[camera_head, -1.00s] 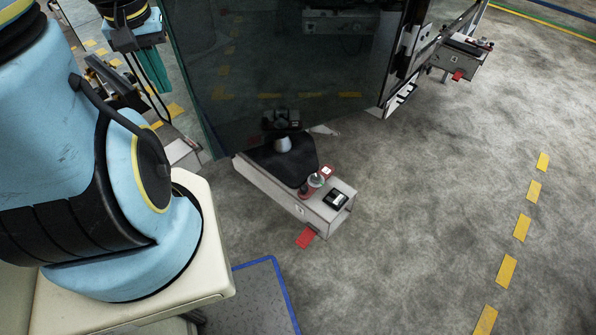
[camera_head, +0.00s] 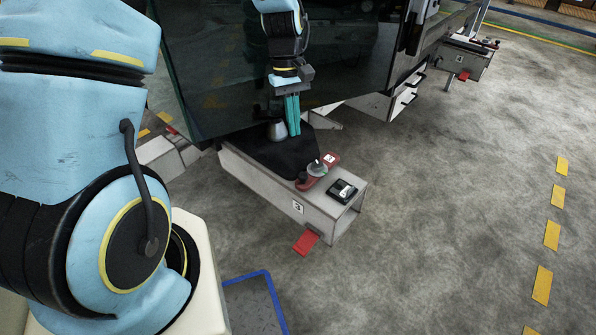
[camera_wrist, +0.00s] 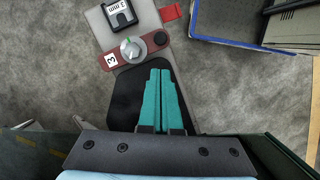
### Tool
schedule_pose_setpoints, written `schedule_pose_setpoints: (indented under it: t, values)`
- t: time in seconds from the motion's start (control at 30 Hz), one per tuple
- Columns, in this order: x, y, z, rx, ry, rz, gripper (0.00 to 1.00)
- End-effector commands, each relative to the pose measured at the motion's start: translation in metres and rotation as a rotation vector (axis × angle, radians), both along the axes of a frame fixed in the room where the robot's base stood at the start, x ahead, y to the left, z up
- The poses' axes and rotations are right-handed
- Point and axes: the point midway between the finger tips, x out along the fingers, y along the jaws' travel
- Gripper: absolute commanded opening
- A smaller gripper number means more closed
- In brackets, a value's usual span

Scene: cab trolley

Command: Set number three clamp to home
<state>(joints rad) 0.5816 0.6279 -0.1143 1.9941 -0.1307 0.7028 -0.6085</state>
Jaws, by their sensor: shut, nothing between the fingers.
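The number three clamp unit (camera_head: 330,212) is a grey box with a "3" label on its side, below the dark glass cab. A red plate (camera_head: 327,165) on top carries a round grey knob (camera_head: 317,169) with a green mark; in the wrist view this knob (camera_wrist: 130,48) sits beside a "3" label. My gripper (camera_head: 294,133) has teal fingers, held together and empty, pointing down over the unit's black pad beside a grey cone (camera_head: 277,130). In the wrist view the fingertips (camera_wrist: 160,70) are just short of the red plate, apart from the knob.
A black-and-white device (camera_head: 342,190) sits at the box's near end, and a red tab (camera_head: 306,243) sticks out below. The dark glass cab (camera_head: 220,75) is close behind my gripper. A blue-edged mat (camera_head: 250,300) lies in front. Open floor is at right.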

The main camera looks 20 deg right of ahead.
Motion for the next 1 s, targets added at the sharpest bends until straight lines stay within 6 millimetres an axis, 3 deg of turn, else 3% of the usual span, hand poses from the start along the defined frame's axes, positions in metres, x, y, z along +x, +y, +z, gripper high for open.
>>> schedule_pose_setpoints:
  t: [0.43,1.0]
  values:
    - [-0.002,-0.001,-0.006,0.001,0.002,0.001,0.00]
    - [-0.022,-0.001,-0.090,0.001,0.002,-0.001,0.00]
